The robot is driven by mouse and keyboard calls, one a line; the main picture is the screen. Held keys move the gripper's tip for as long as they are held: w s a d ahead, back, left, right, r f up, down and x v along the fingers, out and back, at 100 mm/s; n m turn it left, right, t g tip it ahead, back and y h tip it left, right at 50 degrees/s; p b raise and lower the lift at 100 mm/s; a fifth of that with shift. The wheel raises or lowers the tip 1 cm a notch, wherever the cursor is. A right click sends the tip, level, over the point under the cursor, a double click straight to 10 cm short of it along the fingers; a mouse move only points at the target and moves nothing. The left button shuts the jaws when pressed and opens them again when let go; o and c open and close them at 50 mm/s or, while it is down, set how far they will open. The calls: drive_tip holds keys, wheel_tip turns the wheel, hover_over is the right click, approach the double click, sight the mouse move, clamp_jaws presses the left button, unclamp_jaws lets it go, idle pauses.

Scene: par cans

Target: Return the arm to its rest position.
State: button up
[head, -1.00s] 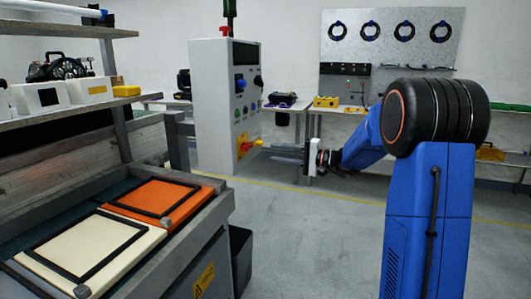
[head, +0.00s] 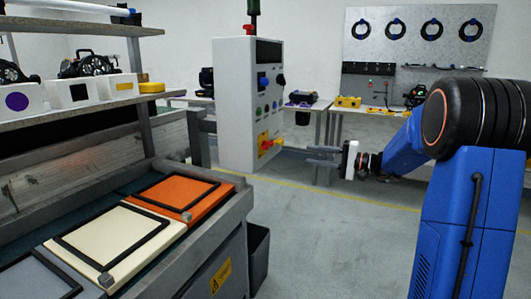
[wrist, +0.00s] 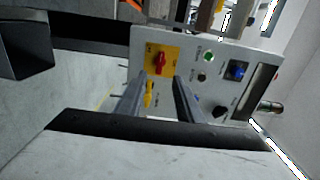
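My gripper (head: 310,155) is in the middle of the head view, held out level in the air at the end of my blue arm, pointing left. Its two fingers also show in the wrist view (wrist: 158,90), spread apart with a clear gap and nothing held between them. The grey control cabinet (head: 233,110) stands to the left of the fingertips, with floor visible between them in the head view.
A bench (head: 240,200) at left carries orange (head: 183,193), cream (head: 112,236) and grey framed panels. A shelf (head: 80,112) with boxes and lamps is above it. A dark bin (head: 258,258) stands beside the bench. Back tables line the wall; the middle floor is open.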

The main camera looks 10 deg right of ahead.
drive_tip(key=s+a+f+n+g+h, duration=0.2)
drive_tip(key=s+a+f+g, duration=0.15)
drive_tip(key=s+a, duration=0.55)
drive_tip(key=s+a+f+n+g+h, duration=0.25)
drive_tip(key=s+a+g, duration=0.2)
drive_tip(key=s, duration=0.95)
drive_tip(key=s+d+f+h, duration=0.2)
drive_tip(key=s+h, duration=0.1)
drive_tip(key=s, duration=0.4)
drive_tip(key=s+d+f+n+t+h, duration=0.1)
drive_tip(key=s+d+f+h, duration=0.2)
drive_tip(key=s, duration=0.4)
drive_tip(key=s+d+f+n+t+h, duration=0.1)
drive_tip(key=s+h, duration=0.3)
drive_tip(key=s, duration=0.4)
drive_tip(key=shift+d+f, duration=0.65)
drive_tip(key=shift+f, duration=0.05)
drive_tip(key=shift+w+n, duration=0.1)
drive_tip(key=shift+n, duration=0.15)
drive_tip(key=shift+c, duration=0.5)
